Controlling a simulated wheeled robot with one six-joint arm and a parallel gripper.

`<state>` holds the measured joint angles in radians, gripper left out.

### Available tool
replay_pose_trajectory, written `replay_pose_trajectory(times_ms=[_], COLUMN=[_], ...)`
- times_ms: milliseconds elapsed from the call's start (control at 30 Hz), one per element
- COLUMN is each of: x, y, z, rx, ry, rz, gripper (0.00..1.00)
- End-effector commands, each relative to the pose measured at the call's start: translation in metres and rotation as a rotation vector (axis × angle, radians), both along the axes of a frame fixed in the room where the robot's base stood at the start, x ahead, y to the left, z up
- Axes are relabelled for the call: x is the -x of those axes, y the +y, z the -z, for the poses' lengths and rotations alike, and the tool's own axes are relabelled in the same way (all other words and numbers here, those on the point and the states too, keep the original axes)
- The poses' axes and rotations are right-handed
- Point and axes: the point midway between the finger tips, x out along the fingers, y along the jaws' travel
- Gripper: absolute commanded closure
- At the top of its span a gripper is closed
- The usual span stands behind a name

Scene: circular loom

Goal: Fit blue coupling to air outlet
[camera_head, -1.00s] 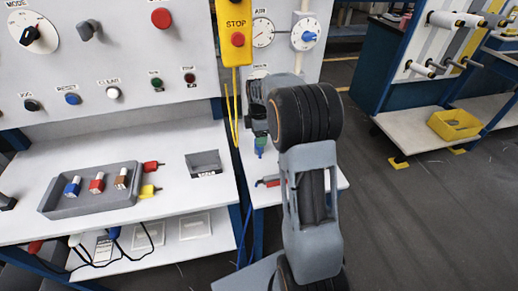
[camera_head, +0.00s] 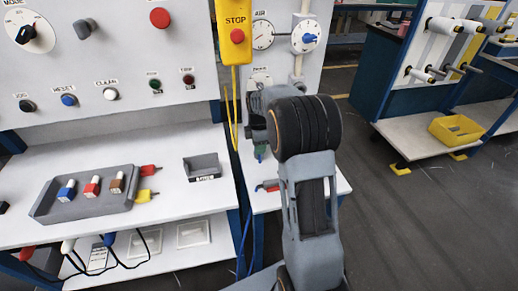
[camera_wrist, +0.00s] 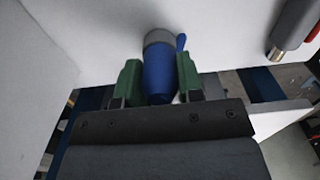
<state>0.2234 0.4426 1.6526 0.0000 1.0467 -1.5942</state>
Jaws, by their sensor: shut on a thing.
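The blue coupling (camera_wrist: 158,72) is upright in the middle of the wrist view, with a grey collar at its far end and a small blue lever on its right. My gripper (camera_wrist: 159,80) has its green fingers shut on either side of it. In the head view my gripper (camera_head: 260,149) is low over the side shelf, mostly hidden behind my arm; only a little blue shows below it. I cannot make out the air outlet. I cannot tell whether the coupling touches anything beyond the fingers.
A red-ended connector (camera_head: 268,186) lies on the side shelf (camera_head: 262,203); a grey cylinder with red (camera_wrist: 292,28) shows at the wrist view's right. A grey tray (camera_head: 108,209) with coloured parts and a small grey bin (camera_head: 203,168) stand left. A yellow STOP box (camera_head: 235,35) hangs above.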

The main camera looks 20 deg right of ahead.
Motion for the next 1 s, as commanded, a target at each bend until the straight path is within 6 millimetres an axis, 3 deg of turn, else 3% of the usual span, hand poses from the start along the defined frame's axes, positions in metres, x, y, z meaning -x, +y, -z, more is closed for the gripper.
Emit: replay_pose_trajectory(times_ms=[200, 1000], x=[0.0, 0.0], y=[0.0, 0.0], z=[0.0, -0.018], rx=[0.0, 0.0], ry=[-0.001, -0.001], rz=[0.0, 0.0], gripper=[0.94, 0.94])
